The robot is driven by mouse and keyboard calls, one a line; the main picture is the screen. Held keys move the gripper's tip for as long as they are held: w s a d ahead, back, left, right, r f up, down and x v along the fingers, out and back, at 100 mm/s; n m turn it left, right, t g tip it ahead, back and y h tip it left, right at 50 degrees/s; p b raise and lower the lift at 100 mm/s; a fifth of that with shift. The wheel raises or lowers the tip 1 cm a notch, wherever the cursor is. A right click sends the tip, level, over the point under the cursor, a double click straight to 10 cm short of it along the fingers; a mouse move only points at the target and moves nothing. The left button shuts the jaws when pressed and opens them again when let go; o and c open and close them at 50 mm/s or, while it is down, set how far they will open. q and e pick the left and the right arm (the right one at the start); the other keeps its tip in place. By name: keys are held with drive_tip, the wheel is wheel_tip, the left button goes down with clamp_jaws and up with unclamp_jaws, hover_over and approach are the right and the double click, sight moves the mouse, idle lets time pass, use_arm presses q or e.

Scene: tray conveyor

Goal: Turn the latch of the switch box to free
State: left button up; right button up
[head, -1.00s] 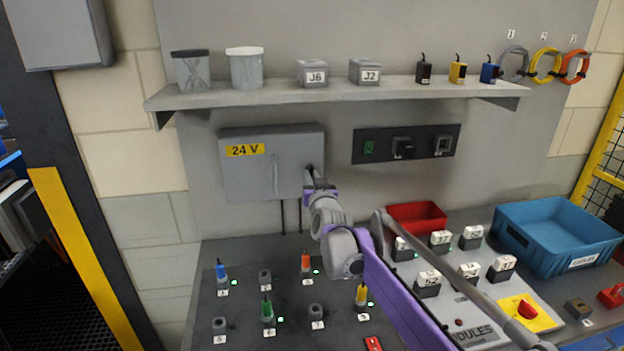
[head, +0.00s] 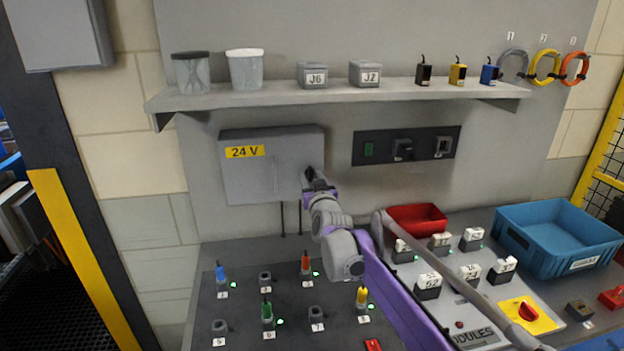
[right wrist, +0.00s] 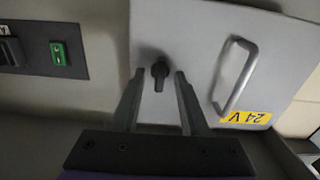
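The switch box (head: 250,178) is a grey wall box with a yellow 24 V label, and its door is closed. It also shows upside down in the right wrist view (right wrist: 205,45), with a bar handle (right wrist: 236,76). The latch (right wrist: 159,76) is a small black knob with a short lever, which points down toward my gripper in that view. My right gripper (right wrist: 160,86) is open, with one finger on each side of the latch and visible gaps. In the head view my right gripper (head: 314,182) hides most of the latch. My left gripper is not in view.
A dark switch panel (head: 376,147) is on the wall right of the box. A shelf (head: 290,96) with jars and small boxes runs above.

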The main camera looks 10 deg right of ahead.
drive_tip(key=s+b, duration=0.1)
drive_tip(key=s, duration=1)
drive_tip(key=shift+w, duration=0.1)
drive_tip(key=s+d+f+g+p, duration=0.1)
drive_tip(key=s+f+g, duration=0.3)
drive_tip(key=s+f, duration=0.4)
drive_tip(key=s+d+f+g, duration=0.1)
drive_tip(key=s+f+g, duration=0.3)
drive_tip(key=s+f, duration=0.5)
drive_tip(key=s+f+g+p, duration=0.1)
drive_tip(key=s+f+g, duration=0.3)
drive_tip(key=s, duration=1.8)
wheel_tip(320, 180, down, 4)
drive_tip(key=shift+d+f+g+p, duration=0.15)
drive_tip(key=shift+d+g+p, duration=0.15)
drive_tip(key=shift+d, duration=0.1)
drive_tip(key=shift+w, duration=0.1)
drive_tip(key=shift+c, duration=0.2)
